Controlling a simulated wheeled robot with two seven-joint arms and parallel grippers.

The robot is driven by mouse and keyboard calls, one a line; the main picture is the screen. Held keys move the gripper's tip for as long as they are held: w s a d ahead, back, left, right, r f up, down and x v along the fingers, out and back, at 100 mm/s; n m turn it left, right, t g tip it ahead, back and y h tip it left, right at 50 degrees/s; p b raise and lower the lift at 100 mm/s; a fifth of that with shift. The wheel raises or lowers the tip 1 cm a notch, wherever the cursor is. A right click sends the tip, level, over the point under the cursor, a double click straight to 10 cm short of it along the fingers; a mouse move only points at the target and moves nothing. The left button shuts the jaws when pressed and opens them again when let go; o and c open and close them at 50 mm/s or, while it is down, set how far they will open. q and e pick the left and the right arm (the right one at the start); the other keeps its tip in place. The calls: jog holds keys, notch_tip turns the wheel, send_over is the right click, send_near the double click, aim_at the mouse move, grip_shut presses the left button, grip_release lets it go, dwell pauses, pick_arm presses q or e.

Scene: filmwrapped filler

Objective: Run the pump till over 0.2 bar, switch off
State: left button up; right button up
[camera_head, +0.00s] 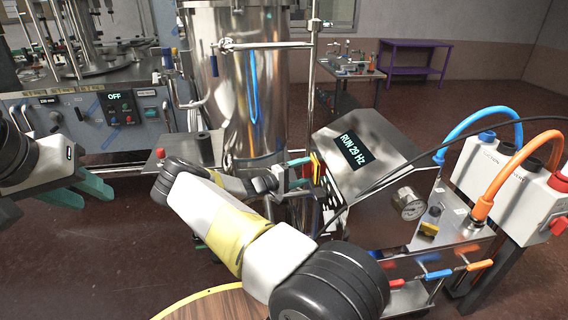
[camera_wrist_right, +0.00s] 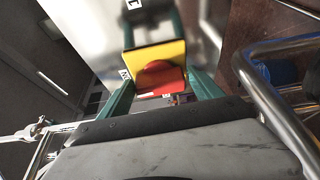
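The pump's slanted steel drive box (camera_head: 375,145) has a display (camera_head: 355,150) reading RUN 29 Hz. On its left side is a yellow plate with a red rotary knob (camera_head: 319,168), which also shows in the right wrist view (camera_wrist_right: 160,77). My right gripper (camera_head: 300,172) is at this switch, with its teal fingers on either side of the red knob. I cannot tell whether they press on it. A round pressure gauge (camera_head: 408,203) sits right of the box; its needle is too small to read. My left gripper (camera_head: 88,190) is open and empty at the left, away from the pump.
A tall steel tank (camera_head: 236,85) stands behind my right arm. A left machine panel (camera_head: 118,105) shows OFF. Blue (camera_head: 480,120) and orange (camera_head: 505,180) hoses and a black cable surround the pump at the right. A round wooden top (camera_head: 215,305) lies at the front.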

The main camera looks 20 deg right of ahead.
jog(key=shift+o, duration=0.9)
jog(key=s+a, duration=0.1)
jog(key=a, duration=0.6)
jog(key=shift+a, duration=0.4)
jog(key=shift+s, duration=0.1)
